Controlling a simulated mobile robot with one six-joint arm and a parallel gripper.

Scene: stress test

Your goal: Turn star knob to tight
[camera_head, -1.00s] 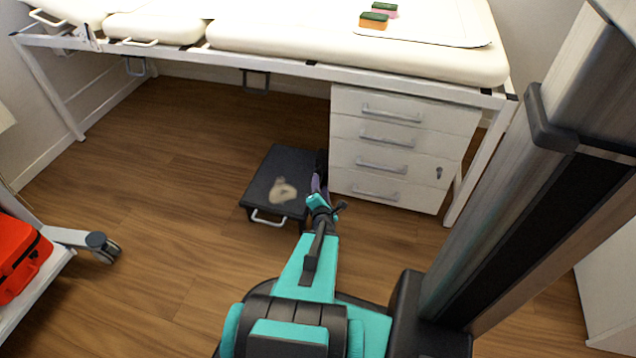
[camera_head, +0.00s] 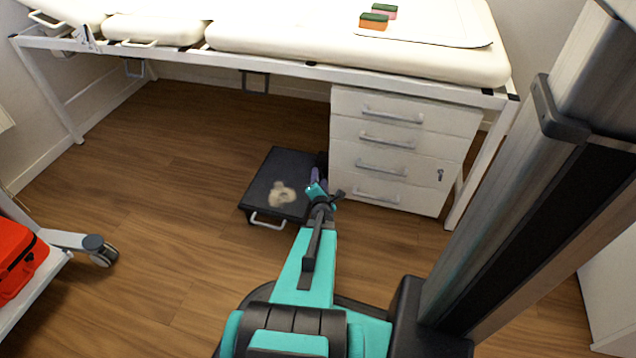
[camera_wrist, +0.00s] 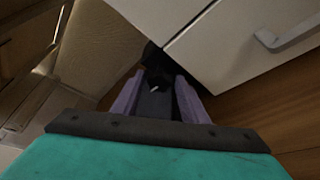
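My gripper (camera_wrist: 157,95) has two purple fingers, set apart on either side of a dark, blocky thing with a small white mark. This may be the star knob, but its star shape and any tight marking cannot be made out. A black lump (camera_wrist: 152,57) shows just beyond the fingertips, beside the white drawer unit (camera_wrist: 215,45). I cannot tell whether the fingers press on anything. In the head view my gripper (camera_head: 315,175) reaches low between a black step (camera_head: 262,180) and the drawer unit (camera_head: 345,150); my wrist hides most of that spot.
The step has a pale blotch on top and a light handle in front. The drawer unit stands close to the right of my gripper. A padded couch (camera_head: 340,50) lies above. A red case (camera_head: 15,265) sits on a wheeled cart at left. Open wooden floor lies left of the step.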

